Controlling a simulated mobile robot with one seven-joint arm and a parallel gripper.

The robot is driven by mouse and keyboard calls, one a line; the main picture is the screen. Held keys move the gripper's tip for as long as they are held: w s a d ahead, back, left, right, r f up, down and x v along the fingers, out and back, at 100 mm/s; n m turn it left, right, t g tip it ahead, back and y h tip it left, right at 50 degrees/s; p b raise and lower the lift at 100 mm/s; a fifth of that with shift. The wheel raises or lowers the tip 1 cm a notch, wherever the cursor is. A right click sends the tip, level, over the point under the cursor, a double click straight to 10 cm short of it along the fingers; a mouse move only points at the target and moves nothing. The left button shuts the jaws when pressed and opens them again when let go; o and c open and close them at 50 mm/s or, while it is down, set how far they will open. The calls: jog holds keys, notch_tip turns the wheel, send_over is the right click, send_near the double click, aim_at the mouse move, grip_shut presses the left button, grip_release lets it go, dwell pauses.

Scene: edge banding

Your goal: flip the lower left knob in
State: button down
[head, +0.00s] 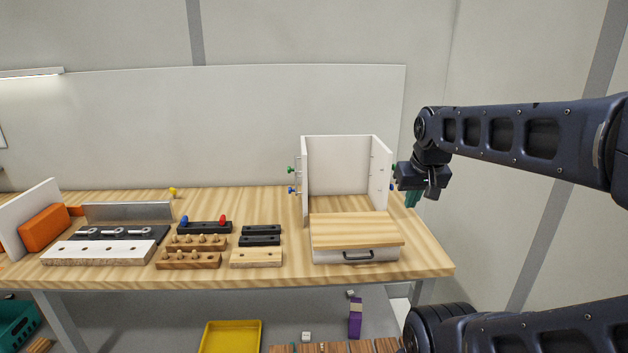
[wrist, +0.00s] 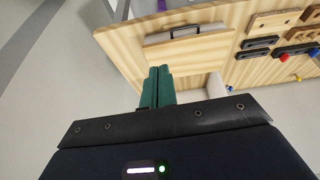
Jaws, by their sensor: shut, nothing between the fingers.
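A white open box (head: 345,165) stands at the back right of the wooden table. On the outer face of its left wall a green knob (head: 291,170) sits above a blue knob (head: 292,190). The blue one is the lower left knob and stands out from the wall. Another blue knob (head: 393,188) shows partly at the right wall, beside my arm. My gripper (head: 412,200) hangs to the right of the box, well away from the left knobs. Its green fingers are shut and empty, as they also appear in the wrist view (wrist: 159,72).
A drawer unit with a wooden top (head: 355,230) and a dark handle stands in front of the box. Black and wooden peg blocks (head: 190,258) lie left of it. The table (head: 130,280) has clear wood between the blocks and the box's left wall.

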jog(key=w+a+r+n+g+h, duration=0.1)
jog(key=w+a+r+n, duration=0.3)
jog(key=w, duration=0.6)
jog(key=w+a+r+n+g, duration=0.1)
jog(key=w+a+n, duration=0.2)
jog(key=w+a, duration=0.5)
jog(key=w+a+r+n+g+h, duration=0.1)
jog(key=w+a+r+n, duration=0.15)
jog(key=w, duration=0.95)
jog(key=w+a+f+n, duration=0.3)
jog(key=w+a+f, duration=0.2)
jog(key=a, duration=0.3)
jog(key=w+a+f+n+g+h, duration=0.1)
jog(key=w+a+f+n, duration=0.2)
jog(key=a, duration=0.6)
jog(key=w+a+f+n+h, duration=0.1)
jog(key=w+a+f+n, duration=0.2)
jog(key=w+a+f, duration=0.5)
jog(key=shift+w+a, duration=0.55)
jog(key=d+f, duration=0.7)
jog(key=f, duration=0.2)
jog(key=shift+w+d+f, duration=0.2)
jog(key=shift+d, duration=0.15)
